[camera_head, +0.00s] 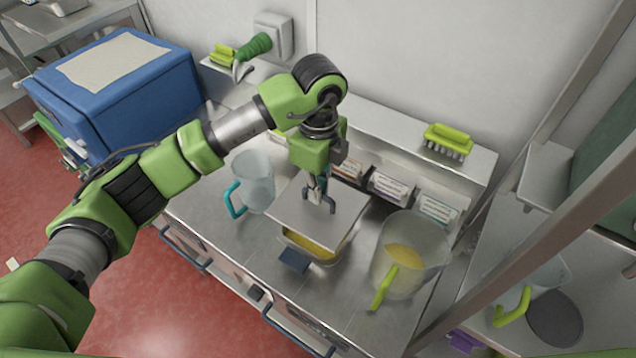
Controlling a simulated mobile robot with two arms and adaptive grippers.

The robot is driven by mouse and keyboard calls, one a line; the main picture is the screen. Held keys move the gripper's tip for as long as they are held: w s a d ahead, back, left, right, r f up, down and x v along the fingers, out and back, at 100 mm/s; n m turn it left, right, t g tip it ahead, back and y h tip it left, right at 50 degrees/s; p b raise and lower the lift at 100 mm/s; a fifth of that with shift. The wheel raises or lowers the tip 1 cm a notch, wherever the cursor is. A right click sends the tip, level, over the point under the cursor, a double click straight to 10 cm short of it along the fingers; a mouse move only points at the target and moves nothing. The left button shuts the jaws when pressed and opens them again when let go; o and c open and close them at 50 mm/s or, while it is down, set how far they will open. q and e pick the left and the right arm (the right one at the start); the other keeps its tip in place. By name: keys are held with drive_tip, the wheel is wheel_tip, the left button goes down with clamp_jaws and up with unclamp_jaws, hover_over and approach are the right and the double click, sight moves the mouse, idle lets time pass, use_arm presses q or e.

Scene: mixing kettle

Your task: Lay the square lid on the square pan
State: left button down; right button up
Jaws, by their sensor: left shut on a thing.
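The square lid (302,219) is a flat grey metal plate with a dark handle in its middle. My left gripper (318,194) reaches down from above and is shut on the lid's handle. The square pan (325,258) sits on the steel counter under the lid, with yellow contents showing at its front side. The lid covers most of the pan in this view and looks shifted to the left and back of it. I cannot tell whether the lid touches the pan's rim. My right gripper is not in view.
A clear jug with a teal handle (253,182) stands left of the pan. A larger jug with yellow contents (405,258) stands to the right. Labelled cards (390,187) line the back of the steel counter (212,215). A post (530,215) rises at the right.

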sight(318, 206)
use_arm(q)
drive_tip(key=shift+f+b, duration=0.3)
drive_tip(key=shift+f, duration=0.35)
wheel_tip(318, 206, down, 4)
drive_tip(key=shift+f+b, duration=0.1)
drive_tip(key=shift+b, duration=1.05)
drive_tip(key=shift+f, duration=0.15)
drive_tip(key=shift+b, duration=0.35)
drive_tip(key=shift+f+b, duration=0.75)
drive_tip(key=shift+f, duration=0.5)
drive_tip(key=shift+f+b, duration=0.2)
drive_tip(key=shift+b, duration=0.25)
